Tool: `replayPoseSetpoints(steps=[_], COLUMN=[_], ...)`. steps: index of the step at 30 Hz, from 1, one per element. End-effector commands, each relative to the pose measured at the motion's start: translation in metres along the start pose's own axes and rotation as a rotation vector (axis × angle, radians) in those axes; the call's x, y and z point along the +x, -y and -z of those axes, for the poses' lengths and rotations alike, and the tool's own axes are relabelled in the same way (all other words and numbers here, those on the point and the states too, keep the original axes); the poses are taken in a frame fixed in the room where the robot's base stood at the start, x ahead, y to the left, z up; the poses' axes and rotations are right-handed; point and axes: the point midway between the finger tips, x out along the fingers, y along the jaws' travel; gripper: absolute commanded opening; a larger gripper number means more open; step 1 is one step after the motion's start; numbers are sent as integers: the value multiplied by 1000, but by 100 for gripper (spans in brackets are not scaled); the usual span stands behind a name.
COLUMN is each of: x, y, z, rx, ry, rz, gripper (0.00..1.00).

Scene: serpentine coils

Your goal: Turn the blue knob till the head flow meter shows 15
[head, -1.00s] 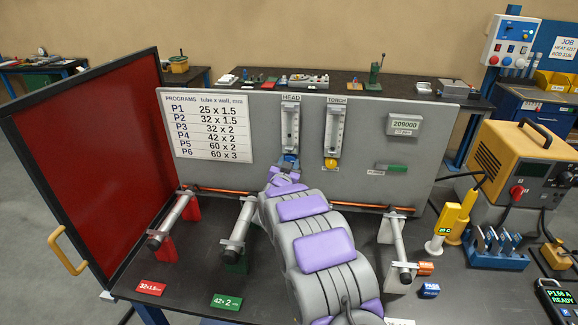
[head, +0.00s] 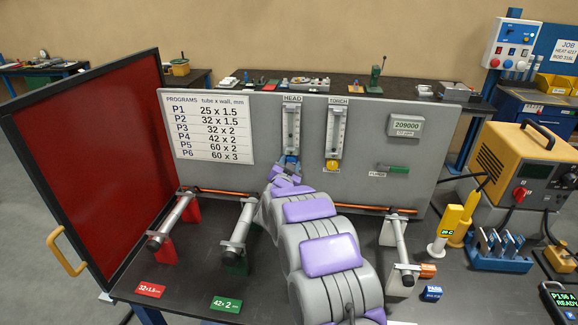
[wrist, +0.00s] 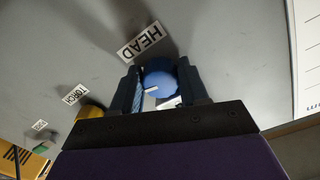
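The head flow meter (head: 291,128) is a clear upright tube on the grey panel, under the HEAD label. Its scale and float are too small to read. The blue knob (head: 291,159) sits at its foot, partly hidden by my gripper (head: 288,167). In the wrist view the blue knob (wrist: 160,80) lies between the two dark fingers of my gripper (wrist: 160,84). It fills the space between them, and they appear shut on it. A short white mark shows on the knob's face, toward the left finger.
The torch flow meter (head: 335,130) with its yellow knob (head: 332,165) stands just to the right. A programs chart (head: 207,127) is on the left, a 209000 display (head: 405,126) on the right. Copper tube (head: 240,192) on clamp stands runs below. A red screen (head: 95,165) stands at far left.

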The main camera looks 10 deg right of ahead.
Motion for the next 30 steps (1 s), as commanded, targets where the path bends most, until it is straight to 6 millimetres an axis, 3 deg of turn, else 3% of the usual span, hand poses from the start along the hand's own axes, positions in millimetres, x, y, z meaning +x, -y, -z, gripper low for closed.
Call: replayPoseSetpoints(steps=[7, 17, 23, 30], x=[1, -2, -22, -60], y=[0, 0, 1, 2], z=[-1, 0, -1, 0], rx=[-1, -1, -2, -2], ry=[1, 1, 5, 4], rz=[0, 0, 0, 1], gripper=[68, 68, 68, 68])
